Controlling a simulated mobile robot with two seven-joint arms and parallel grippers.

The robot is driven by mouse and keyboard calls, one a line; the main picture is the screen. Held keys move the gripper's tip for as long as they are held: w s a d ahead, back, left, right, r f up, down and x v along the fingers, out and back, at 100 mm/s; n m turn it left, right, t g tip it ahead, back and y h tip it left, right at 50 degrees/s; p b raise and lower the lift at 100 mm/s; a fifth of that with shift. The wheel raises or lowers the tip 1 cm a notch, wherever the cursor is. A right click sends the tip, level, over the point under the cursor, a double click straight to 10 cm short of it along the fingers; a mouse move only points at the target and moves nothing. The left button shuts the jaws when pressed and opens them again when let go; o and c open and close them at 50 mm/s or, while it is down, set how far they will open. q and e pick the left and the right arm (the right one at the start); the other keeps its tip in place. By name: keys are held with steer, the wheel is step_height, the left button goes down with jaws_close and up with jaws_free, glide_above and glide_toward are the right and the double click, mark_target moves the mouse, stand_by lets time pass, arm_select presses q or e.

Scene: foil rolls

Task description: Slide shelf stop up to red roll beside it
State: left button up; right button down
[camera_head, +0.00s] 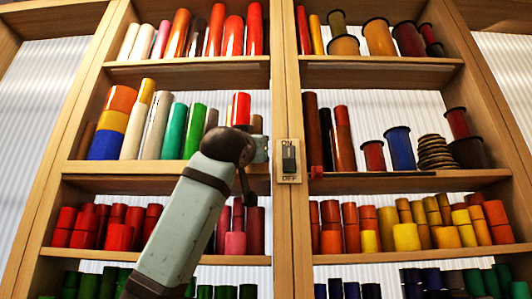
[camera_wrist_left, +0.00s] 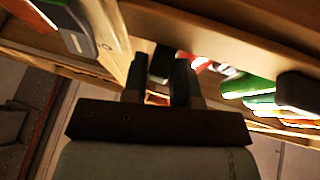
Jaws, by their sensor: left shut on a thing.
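A red roll (camera_head: 241,109) stands upright near the right end of the second shelf in the left bay. My left arm reaches up from below, and its gripper (camera_head: 256,150) is in front of that shelf end, just below and right of the red roll. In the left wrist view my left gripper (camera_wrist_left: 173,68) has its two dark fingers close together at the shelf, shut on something. The held thing is mostly hidden by the fingers; I cannot make out the shelf stop clearly. The lower part of the red roll is hidden behind my wrist. My right gripper is not in view.
A wooden upright (camera_head: 287,230) with an ON/OFF switch (camera_head: 289,160) stands just right of my gripper. Green rolls (camera_head: 195,132) and a white roll (camera_head: 157,126) stand left of the red roll. The shelf above (camera_head: 190,73) holds more rolls.

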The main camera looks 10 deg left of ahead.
arm_select(q)
steer(key=shift+a, duration=0.2)
steer(key=o, duration=0.5)
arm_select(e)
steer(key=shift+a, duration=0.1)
arm_select(q)
steer(key=b+v, duration=0.6)
steer(key=v, duration=0.3)
steer(key=shift+b, duration=0.4)
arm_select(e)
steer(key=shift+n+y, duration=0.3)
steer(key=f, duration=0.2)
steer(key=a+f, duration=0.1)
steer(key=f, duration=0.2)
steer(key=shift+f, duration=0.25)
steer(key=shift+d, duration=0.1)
